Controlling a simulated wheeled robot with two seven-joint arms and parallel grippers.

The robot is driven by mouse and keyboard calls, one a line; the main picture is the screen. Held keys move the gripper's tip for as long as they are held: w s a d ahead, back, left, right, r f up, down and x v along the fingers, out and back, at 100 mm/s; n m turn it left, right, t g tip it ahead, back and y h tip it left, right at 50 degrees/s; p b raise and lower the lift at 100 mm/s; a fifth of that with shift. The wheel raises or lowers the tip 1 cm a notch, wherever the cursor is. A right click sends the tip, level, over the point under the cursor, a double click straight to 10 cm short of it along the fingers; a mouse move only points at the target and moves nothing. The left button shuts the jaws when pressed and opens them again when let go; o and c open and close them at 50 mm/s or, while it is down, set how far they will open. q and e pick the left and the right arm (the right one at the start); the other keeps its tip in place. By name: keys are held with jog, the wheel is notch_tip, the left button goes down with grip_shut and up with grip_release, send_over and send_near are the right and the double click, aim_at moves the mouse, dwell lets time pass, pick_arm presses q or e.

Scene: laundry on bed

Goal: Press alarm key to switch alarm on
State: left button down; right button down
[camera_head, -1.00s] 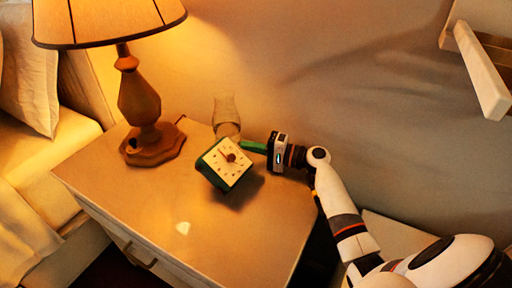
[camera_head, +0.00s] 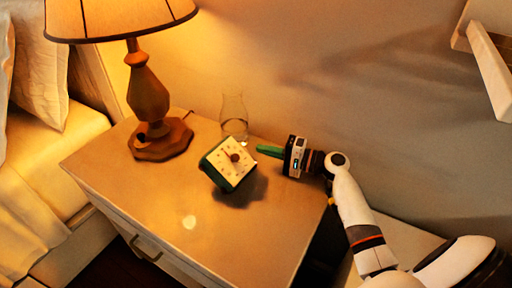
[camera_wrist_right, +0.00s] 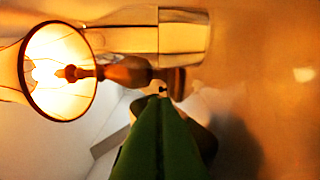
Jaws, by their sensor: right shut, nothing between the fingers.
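The alarm clock (camera_head: 230,164) has a square cream face, a dark red centre and a green body. It is tilted on the nightstand, in front of the glass. I cannot make out the alarm key. My right gripper (camera_head: 260,149) comes in from the right, its green fingers shut and empty, pointing left. The tips are close to the clock's upper right side, with a small gap in the head view. In the right wrist view the fingers (camera_wrist_right: 162,100) cover the middle, and the clock is mostly hidden behind them. My left gripper is not in view.
The nightstand (camera_head: 165,210) top is clear in front. A lit lamp (camera_head: 148,95) stands at its back left; it also shows in the right wrist view (camera_wrist_right: 60,72). A clear glass (camera_head: 234,118) stands behind the clock. The bed (camera_head: 70,150) is left, the wall behind.

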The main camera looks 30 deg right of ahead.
jog(key=v, duration=0.8)
jog(key=shift+s+d, duration=0.1)
jog(key=shift+d, duration=0.05)
